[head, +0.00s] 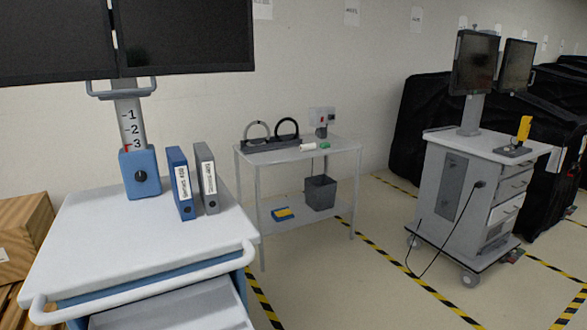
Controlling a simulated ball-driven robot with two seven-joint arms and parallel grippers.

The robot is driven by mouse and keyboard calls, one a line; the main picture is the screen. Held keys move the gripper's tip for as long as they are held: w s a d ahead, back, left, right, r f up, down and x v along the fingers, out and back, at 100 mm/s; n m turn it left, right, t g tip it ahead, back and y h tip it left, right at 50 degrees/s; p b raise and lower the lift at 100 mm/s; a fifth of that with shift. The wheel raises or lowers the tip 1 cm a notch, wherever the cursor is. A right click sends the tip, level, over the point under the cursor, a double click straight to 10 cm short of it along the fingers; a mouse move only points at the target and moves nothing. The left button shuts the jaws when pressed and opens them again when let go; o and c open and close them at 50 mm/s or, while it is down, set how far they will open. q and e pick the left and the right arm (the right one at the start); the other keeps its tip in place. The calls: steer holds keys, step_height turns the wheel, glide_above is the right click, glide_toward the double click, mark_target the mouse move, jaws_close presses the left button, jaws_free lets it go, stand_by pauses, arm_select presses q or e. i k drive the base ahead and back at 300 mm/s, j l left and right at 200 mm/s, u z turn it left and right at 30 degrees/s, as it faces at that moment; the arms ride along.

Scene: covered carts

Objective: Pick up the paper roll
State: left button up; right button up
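A small white roll (307,147), which looks like the paper roll, lies on the top of the white side table (345,149) against the back wall. It is near the middle of the tabletop, just left of a small green item (325,145). It is too small and far to see its details. Neither of my grippers is in view, and nothing touches the roll.
A grey bin (320,193) is on the lower shelf. A white cart (95,222) with binders (181,184) fills the near left. Another cart (447,190) stands right. Floor between them is clear.

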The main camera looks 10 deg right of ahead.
mark_target(309, 146)
steer(key=i+l+z, duration=0.6)
steer(key=l+z, duration=0.15)
steer(key=i+l+z, duration=0.35)
steer(key=i+l+u, duration=0.15)
steer(key=i, duration=0.4)
steer(key=i+l+u, duration=0.15)
steer(key=i, duration=0.4)
steer(key=i+j+u, duration=0.1)
steer(key=i+u, duration=0.3)
steer(key=i, duration=0.35)
steer(key=i+l+u, duration=0.1)
steer(key=i+u, duration=0.3)
steer(key=i, duration=0.3)
